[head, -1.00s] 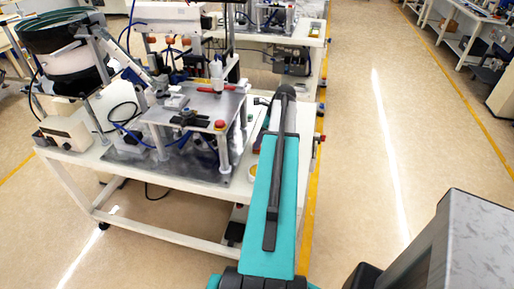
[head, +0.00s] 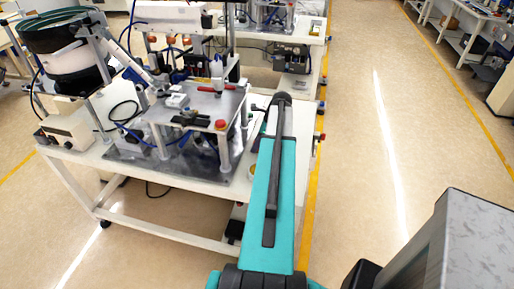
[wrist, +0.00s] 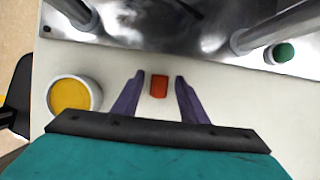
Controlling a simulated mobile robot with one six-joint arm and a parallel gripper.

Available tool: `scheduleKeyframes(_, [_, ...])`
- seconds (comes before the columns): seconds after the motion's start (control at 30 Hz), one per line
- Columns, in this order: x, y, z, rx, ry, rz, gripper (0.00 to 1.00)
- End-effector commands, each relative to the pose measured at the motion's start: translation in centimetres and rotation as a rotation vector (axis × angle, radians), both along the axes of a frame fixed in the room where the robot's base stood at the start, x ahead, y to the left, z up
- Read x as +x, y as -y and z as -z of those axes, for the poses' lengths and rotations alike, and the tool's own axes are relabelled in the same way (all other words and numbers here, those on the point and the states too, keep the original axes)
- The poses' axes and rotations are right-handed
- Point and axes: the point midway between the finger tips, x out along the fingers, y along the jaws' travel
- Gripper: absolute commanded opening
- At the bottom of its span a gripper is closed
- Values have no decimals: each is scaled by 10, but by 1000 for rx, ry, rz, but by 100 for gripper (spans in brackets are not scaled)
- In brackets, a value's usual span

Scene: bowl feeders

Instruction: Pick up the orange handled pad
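A small orange-red block (wrist: 158,86), which looks like the handle of the pad, is on the white table top in the wrist view. My gripper (wrist: 159,77) is open, with its two purple fingers on either side of the block and a gap on each side. I cannot tell how far above the table the fingertips are. The rest of the pad cannot be made out. In the head view my own arm covers this spot, so neither the block nor the fingers show there.
A white round cup with yellow inside (wrist: 74,95) stands left of my gripper. A metal plate with posts (wrist: 170,22) and a green-capped post (wrist: 282,52) lie beyond it. In the head view the bowl feeder (head: 75,50) stands left; the right aisle floor (head: 360,160) is clear.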

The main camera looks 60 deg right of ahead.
Motion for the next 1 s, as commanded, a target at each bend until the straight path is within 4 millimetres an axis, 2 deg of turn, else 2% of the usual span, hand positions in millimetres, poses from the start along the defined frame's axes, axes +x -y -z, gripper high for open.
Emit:
scheduleKeyframes(0.03, [0, 0, 0, 0, 0, 0, 34])
scheduleKeyframes(0.23, [0, 0, 0, 0, 0, 0, 1])
scheduleKeyframes(0.67, [0, 0, -3, -1, 0, 0, 0])
scheduleKeyframes(1.0, [0, 1, -26, -2, 1, 2, 0])
